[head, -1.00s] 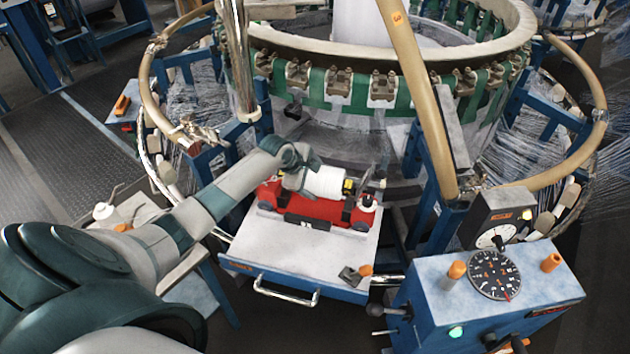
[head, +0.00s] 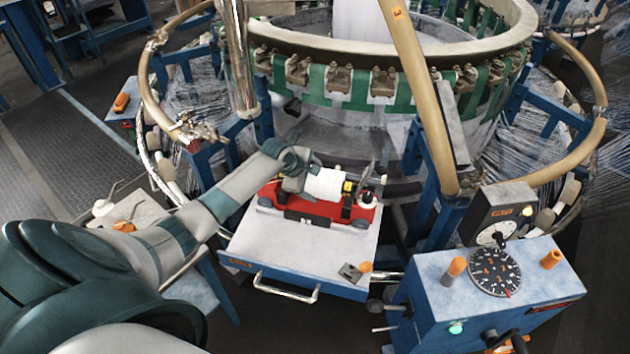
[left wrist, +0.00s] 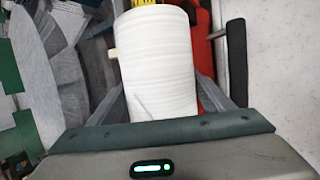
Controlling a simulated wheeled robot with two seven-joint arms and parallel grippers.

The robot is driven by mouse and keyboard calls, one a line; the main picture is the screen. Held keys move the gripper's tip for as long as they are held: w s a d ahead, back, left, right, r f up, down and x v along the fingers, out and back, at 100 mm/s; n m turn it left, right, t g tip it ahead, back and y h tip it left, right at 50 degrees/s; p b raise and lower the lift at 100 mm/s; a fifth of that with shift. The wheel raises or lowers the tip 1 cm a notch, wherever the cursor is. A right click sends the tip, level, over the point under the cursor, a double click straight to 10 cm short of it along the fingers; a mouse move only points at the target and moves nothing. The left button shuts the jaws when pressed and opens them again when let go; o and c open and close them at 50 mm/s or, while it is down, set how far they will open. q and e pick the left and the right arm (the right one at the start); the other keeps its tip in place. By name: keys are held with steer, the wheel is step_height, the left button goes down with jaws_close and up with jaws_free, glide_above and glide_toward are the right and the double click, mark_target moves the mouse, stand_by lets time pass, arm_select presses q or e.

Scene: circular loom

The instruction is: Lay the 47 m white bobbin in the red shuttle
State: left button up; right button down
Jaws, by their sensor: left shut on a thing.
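The white bobbin (head: 326,183) lies on its side at the red shuttle (head: 300,208), which sits on the pale tray of a blue drawer. My left gripper (head: 301,178) is shut on the bobbin from its left side. In the left wrist view the white bobbin (left wrist: 158,62) fills the space between the fingers, with yellow at its far end. The red shuttle (left wrist: 199,75) shows beside and below it there. Whether the bobbin touches the shuttle's bed is hidden. The length mark on the bobbin cannot be read. My right gripper is not in view.
The drawer tray (head: 300,250) has free room in front of the shuttle, with a small grey and orange piece (head: 354,271) near its right corner. The loom ring (head: 390,62) stands behind. A control box (head: 488,300) with dials stands at the right.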

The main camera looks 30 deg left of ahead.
arm_select(q)
steer(key=shift+w+f, duration=0.1)
steer(key=shift+f, duration=0.3)
steer(key=shift+f+b, duration=0.35)
steer(key=shift+f, duration=0.55)
steer(key=shift+f, duration=0.3)
steer(key=shift+f+b, duration=0.4)
steer(key=shift+f, duration=0.45)
stand_by(0.4)
